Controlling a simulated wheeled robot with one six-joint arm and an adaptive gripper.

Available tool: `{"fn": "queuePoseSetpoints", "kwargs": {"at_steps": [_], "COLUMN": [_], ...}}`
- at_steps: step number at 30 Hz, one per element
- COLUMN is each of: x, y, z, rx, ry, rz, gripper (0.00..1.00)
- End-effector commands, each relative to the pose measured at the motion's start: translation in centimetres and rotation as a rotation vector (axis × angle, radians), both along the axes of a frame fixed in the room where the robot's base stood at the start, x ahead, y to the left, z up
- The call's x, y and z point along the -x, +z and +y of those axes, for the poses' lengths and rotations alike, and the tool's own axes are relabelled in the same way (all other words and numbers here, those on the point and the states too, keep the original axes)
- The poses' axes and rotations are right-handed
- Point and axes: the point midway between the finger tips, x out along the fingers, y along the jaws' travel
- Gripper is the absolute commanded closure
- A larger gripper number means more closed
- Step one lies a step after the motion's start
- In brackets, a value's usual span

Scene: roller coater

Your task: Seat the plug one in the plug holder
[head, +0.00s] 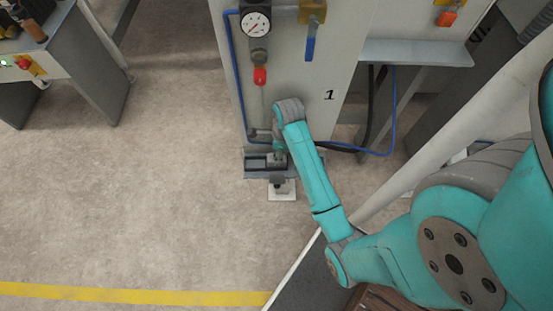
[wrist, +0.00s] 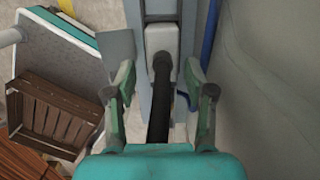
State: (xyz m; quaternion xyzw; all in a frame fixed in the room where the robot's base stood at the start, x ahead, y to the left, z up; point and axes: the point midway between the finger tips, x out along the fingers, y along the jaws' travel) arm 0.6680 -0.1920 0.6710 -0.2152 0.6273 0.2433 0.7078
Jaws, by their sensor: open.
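The plug holder (head: 254,164) is a grey bracket low on the front of the cabinet marked 1. My gripper (head: 279,178) points down at its right part and hides some of it in the head view. In the wrist view my gripper (wrist: 160,82) is open, with a finger on each side and visible gaps. Between the fingers is what looks like plug one (wrist: 162,42), a pale grey block with a dark round end and a thick black cable. The fingers appear apart from it. I cannot tell how deep it sits in the holder.
The cabinet (head: 330,60) carries a gauge (head: 256,24), a red fitting (head: 260,76) and a blue valve handle (head: 310,48). A blue hose (head: 235,80) runs down its left side. A wooden crate (wrist: 55,115) lies at left in the wrist view. The floor left of the cabinet is clear.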

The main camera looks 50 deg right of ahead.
Motion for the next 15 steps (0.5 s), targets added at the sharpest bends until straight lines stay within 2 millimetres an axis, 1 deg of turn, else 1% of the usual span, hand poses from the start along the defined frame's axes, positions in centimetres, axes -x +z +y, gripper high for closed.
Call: {"fn": "queuePoseSetpoints", "kwargs": {"at_steps": [4,10,15], "x": [0.0,-0.3,-0.4], "y": [-1.4,-4.2,-5.2], "z": [-0.1,-0.1,-0.1], "rx": [-0.001,-0.001,0.0], "ry": [0.0,0.0,0.001], "rz": [0.002,0.002,0.0], "gripper": [0.46,0.46,0.46]}}
